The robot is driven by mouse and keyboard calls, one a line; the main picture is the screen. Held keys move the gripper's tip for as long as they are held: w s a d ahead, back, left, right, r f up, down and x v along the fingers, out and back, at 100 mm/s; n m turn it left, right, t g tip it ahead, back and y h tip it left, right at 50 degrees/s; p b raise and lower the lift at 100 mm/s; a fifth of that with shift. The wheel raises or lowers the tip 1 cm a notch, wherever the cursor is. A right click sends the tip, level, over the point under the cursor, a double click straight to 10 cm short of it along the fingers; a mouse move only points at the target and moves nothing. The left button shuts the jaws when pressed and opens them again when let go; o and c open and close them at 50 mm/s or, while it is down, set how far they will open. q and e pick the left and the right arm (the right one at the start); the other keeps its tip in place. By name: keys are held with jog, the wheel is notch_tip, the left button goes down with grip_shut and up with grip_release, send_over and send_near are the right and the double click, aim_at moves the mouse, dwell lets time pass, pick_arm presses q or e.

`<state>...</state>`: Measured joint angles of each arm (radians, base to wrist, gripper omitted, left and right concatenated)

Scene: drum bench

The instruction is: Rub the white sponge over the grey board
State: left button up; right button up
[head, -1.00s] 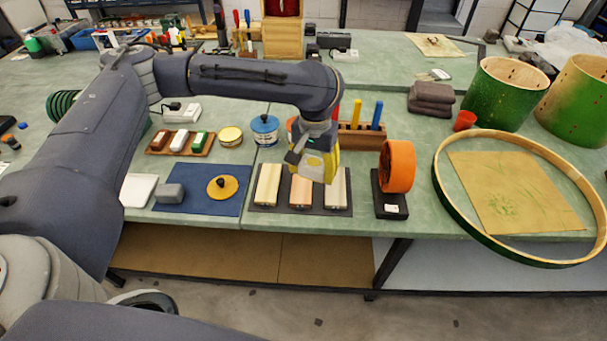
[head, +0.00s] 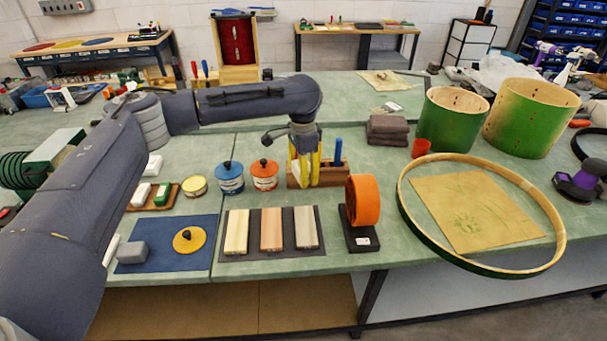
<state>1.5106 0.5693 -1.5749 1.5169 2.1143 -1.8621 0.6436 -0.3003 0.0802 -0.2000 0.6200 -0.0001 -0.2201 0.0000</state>
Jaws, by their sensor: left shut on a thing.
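My left gripper (head: 304,170) has yellow fingers and points down in front of the wooden rack, past the far ends of three boards. It is shut on a small pale thing between the fingers, which I take for the white sponge (head: 303,172); the fingers hide most of it. The grey board (head: 306,228) is the rightmost of the three boards on a dark mat (head: 288,250). The gripper and sponge appear apart from it; their height is hard to judge. My right gripper is not in view.
Left of the grey board lie an orange-pink board (head: 271,230) and a cream board (head: 236,232). An orange roll (head: 362,200) on a black stand is close on the right. Behind are the wooden rack (head: 328,175) and two tins, blue-lidded (head: 230,177) and orange-lidded (head: 264,175).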

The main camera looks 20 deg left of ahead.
aim_at(303, 216)
pick_arm(q)
jog(key=shift+f+m, duration=0.3)
jog(key=shift+f, duration=1.75)
jog(key=shift+f, duration=2.95)
jog(key=shift+f, duration=1.05)
jog(key=shift+s, duration=0.2)
jog(key=shift+s+d, duration=0.25)
jog(key=shift+s, duration=0.35)
jog(key=shift+s+d, duration=0.25)
jog(key=shift+s, duration=0.35)
jog(key=shift+s+d, duration=0.25)
jog(key=shift+s, duration=0.35)
